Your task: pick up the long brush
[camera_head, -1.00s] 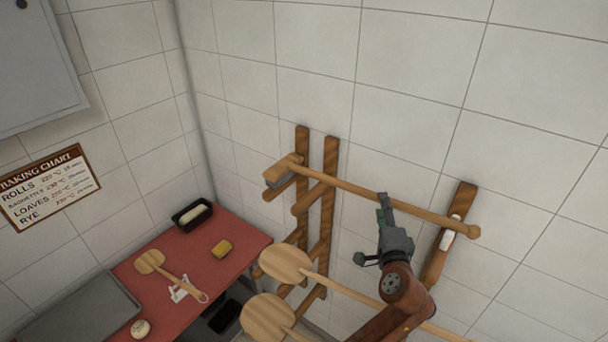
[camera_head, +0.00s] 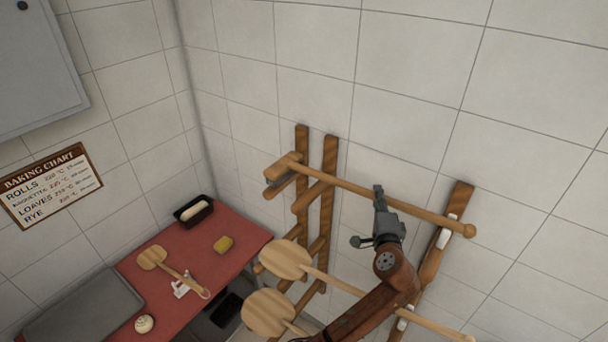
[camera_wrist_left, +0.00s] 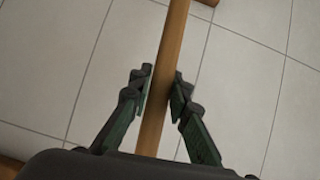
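The long brush (camera_head: 345,183) lies across the wooden wall rack, its head (camera_head: 284,170) at the left end and its round knob at the right end. My left gripper (camera_head: 379,192) is at the middle of the handle, coming from below. My right gripper is out of view.
Two wooden peels (camera_head: 285,258) hang below the brush, close to my left arm. A tiled wall is right behind the rack.

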